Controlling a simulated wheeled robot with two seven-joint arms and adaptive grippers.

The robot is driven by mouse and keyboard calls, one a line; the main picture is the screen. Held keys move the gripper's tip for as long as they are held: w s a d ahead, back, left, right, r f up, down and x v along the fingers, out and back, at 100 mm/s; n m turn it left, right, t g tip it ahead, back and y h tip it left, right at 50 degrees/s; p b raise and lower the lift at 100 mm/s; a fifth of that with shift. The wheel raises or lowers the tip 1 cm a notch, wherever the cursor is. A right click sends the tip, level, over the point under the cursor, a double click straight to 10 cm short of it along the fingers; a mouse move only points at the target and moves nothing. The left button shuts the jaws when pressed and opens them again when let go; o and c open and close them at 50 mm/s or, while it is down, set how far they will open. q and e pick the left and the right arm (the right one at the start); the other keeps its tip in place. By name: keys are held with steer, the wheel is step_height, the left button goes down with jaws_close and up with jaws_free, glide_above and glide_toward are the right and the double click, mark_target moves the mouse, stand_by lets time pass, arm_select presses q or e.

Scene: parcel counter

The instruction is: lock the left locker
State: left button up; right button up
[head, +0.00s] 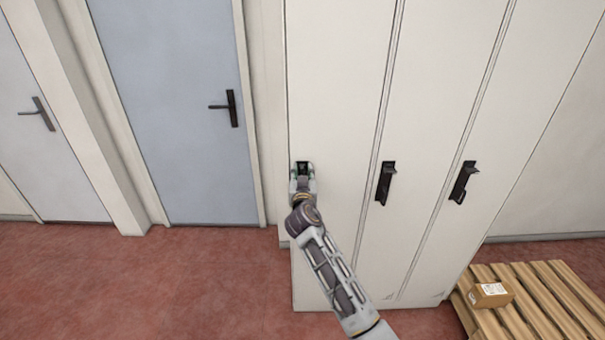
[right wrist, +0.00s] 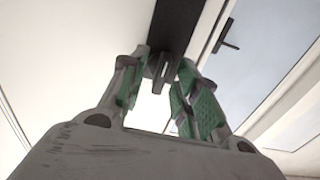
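The left locker (head: 330,100) is the leftmost of the pale locker doors in the head view, and its door looks closed. Its dark handle (head: 305,167) is at the door's left side, partly covered by my right gripper (head: 303,182). In the right wrist view, the green-padded fingers of my right gripper (right wrist: 165,65) stand on both sides of a small dark latch piece (right wrist: 161,69) under the dark handle plate (right wrist: 180,25). I cannot tell whether the pads press on it. My left gripper is out of view.
Two more locker doors have dark handles, the middle one (head: 385,183) and the right one (head: 463,182). A wooden pallet (head: 550,305) with a small carton (head: 490,294) stands at the lower right. A blue door (head: 180,110) is on the left. The red floor (head: 150,290) is clear.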

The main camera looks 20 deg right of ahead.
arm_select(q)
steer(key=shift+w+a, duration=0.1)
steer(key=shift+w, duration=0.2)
arm_select(e)
steer(key=shift+w, duration=0.1)
